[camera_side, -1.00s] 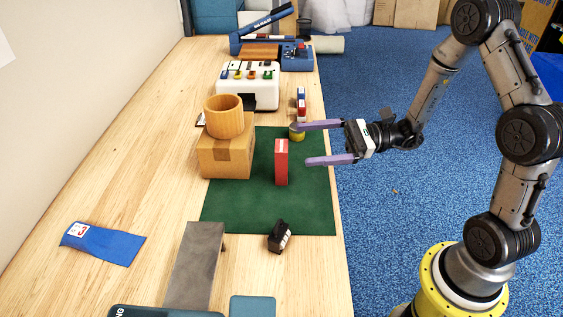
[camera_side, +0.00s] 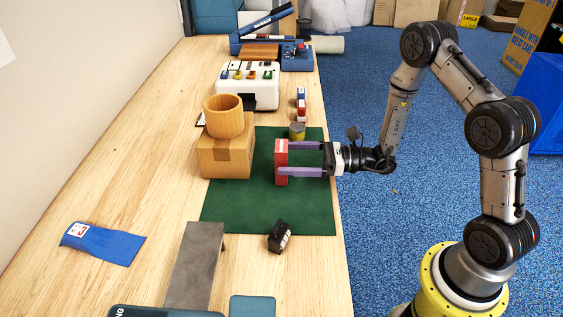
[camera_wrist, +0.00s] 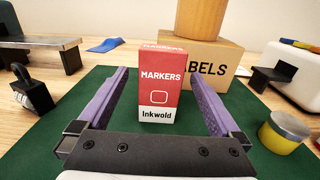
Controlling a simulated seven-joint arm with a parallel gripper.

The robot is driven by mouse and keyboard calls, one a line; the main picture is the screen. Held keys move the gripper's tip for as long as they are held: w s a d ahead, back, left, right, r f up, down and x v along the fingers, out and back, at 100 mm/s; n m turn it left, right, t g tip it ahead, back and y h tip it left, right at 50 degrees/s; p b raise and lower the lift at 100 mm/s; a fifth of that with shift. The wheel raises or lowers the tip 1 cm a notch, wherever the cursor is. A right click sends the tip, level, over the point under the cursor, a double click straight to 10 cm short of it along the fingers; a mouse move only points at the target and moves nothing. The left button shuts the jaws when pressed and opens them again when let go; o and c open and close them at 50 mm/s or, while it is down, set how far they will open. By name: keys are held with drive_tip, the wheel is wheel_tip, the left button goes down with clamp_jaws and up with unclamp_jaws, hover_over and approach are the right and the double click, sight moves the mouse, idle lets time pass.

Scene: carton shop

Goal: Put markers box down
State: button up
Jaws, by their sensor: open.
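The red and white markers box (camera_side: 281,160) stands upright on the green mat (camera_side: 265,213), in front of the labels carton. In the wrist view the markers box (camera_wrist: 160,88) faces me, with its name readable. My gripper (camera_side: 290,159) is level and low over the mat, its purple fingers reaching toward the box. In the wrist view the fingers (camera_wrist: 160,95) are wide apart, one on each side of the box, with a gap showing on both sides. The gripper is open and holds nothing.
A cardboard labels carton (camera_side: 226,158) with a wooden pot (camera_side: 223,117) on top stands behind the box. A yellow-grey tin (camera_side: 297,131) is near the far finger. A small black object (camera_side: 279,237) sits at the mat's near edge. The mat's near part is clear.

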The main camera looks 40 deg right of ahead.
drive_tip(key=shift+x, duration=2.7)
clamp_jaws()
drive_tip(key=shift+r, duration=0.45)
drive_tip(key=s+d+r, duration=0.2)
drive_tip(key=s+r, duration=1)
drive_tip(key=s, duration=0.1)
drive_tip(key=shift+s+d, duration=0.4)
